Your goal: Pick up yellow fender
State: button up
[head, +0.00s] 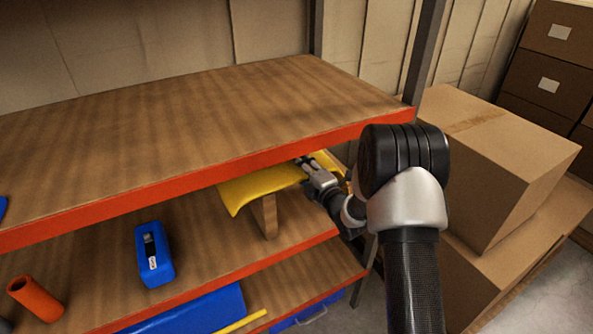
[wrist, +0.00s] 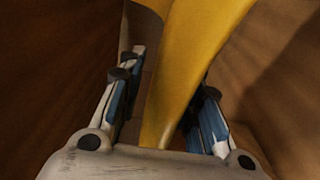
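The yellow fender (head: 250,187) is a curved panel on a wooden stand (head: 269,216), on the middle shelf under the top board. In the wrist view the fender (wrist: 188,70) runs lengthwise between the two blue-padded fingers of my gripper (wrist: 168,88). The fingers are apart, one on each side of it. A gap shows between the left finger and the fender; whether the right finger touches it I cannot tell. In the head view my gripper (head: 308,166) is at the fender's right end, its tips partly hidden under the top board's edge.
The top shelf board (head: 200,115) with a red front edge lies just above the fender. A blue object (head: 154,255) and an orange tube (head: 36,298) stand on the middle shelf to the left. Cardboard boxes (head: 490,165) and a shelf post (head: 424,50) are at the right.

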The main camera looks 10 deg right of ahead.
jog(key=shift+x, duration=1.1)
jog(key=shift+d, duration=0.1)
grip_shut()
